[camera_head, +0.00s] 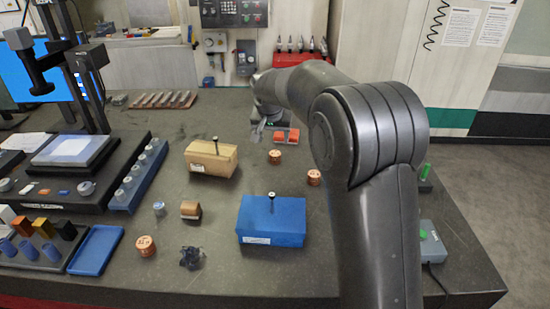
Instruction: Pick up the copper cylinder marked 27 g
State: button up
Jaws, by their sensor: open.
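Several short copper cylinders stand on the dark table. One copper cylinder (146,246) is at the front left, with a mark on its top too small to read. Another copper cylinder (274,157) stands just in front of a red-and-grey block. A third copper cylinder (314,177) is beside my arm, right of the wooden box. I cannot tell which one is marked 27 g. My gripper (257,132) is small in view at the back of the table, left of the red-and-grey block. It is open and holds nothing visible. My forearm hides part of it.
A blue box (271,222) and a wooden box (211,158), each with a knob on top, stand mid-table. A brown cylinder (190,210), a dark star-shaped piece (191,257) and a blue tray (96,250) are left. My arm hides part of the right side.

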aim_at(275, 154)
jog(key=x, duration=0.4)
jog(key=shift+s, duration=0.1)
jog(key=shift+s+x, duration=0.15)
jog(key=shift+x, duration=1.25)
jog(key=shift+s+x, duration=0.15)
jog(key=shift+x, duration=1.2)
jog(key=shift+f, duration=0.15)
jog(key=shift+c, duration=0.5)
jog(key=c, duration=1.2)
